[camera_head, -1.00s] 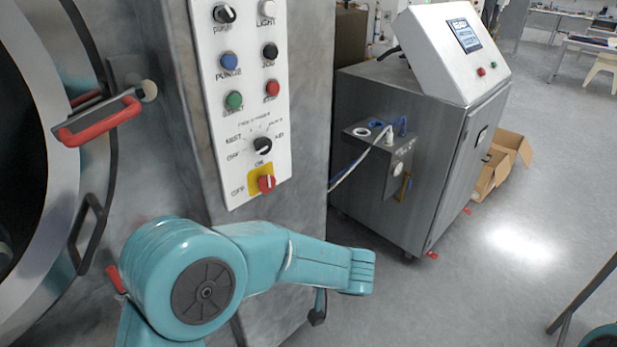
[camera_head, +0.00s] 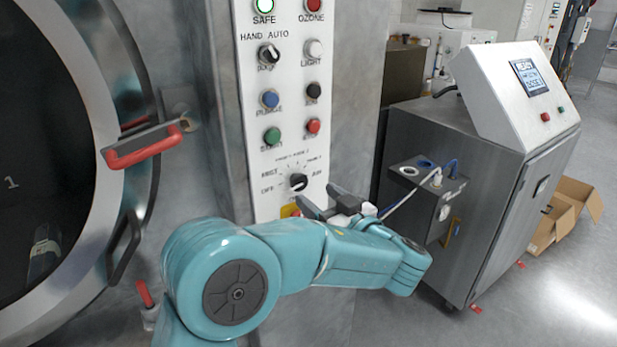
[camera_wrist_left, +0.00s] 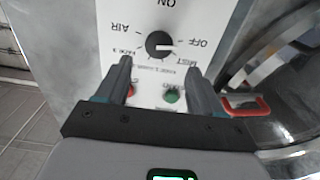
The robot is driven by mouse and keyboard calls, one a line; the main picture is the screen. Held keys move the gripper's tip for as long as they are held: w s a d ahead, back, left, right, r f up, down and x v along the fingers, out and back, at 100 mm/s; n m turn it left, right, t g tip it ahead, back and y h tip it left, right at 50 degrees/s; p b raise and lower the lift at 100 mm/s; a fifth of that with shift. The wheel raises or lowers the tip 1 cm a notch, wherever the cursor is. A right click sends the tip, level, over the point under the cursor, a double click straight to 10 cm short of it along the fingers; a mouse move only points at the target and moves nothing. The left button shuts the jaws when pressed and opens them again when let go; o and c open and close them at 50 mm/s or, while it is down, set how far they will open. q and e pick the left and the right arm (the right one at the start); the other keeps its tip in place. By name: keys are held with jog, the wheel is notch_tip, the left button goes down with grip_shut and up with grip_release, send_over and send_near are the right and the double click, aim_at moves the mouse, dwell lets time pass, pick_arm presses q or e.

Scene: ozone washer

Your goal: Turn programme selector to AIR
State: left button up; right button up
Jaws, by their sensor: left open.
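The programme selector is a round black knob (camera_head: 298,182) low on the white control panel (camera_head: 256,190). Labels including OFF, MIST and AIR ring it, with AIR on its right in the head view. In the left wrist view the knob (camera_wrist_left: 159,44) appears turned over, with AIR to the left and its white mark towards the OFF side. My left gripper (camera_head: 331,203) is open just below and right of the knob in the head view. In the left wrist view its fingers (camera_wrist_left: 158,74) are spread, with the knob beyond the gap and apparently not touched. My right gripper is out of view.
A red switch on a yellow plate (camera_head: 290,210) is partly hidden behind my left gripper. Push buttons, such as the green one (camera_head: 272,136), sit above the selector. A red door handle (camera_head: 143,150) juts out at left. A steel cabinet (camera_head: 478,200) stands at right.

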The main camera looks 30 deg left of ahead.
aim_at(301, 183)
pick_arm(q)
jog(key=p+x, duration=0.1)
jog(key=x, duration=0.4)
jog(key=shift+w+a+p, duration=0.1)
jog(key=shift+a+p, duration=0.2)
jog(key=shift+a, duration=0.05)
jog(key=shift+w, duration=0.2)
jog(key=shift+a+f, duration=0.15)
jog(key=c, duration=1)
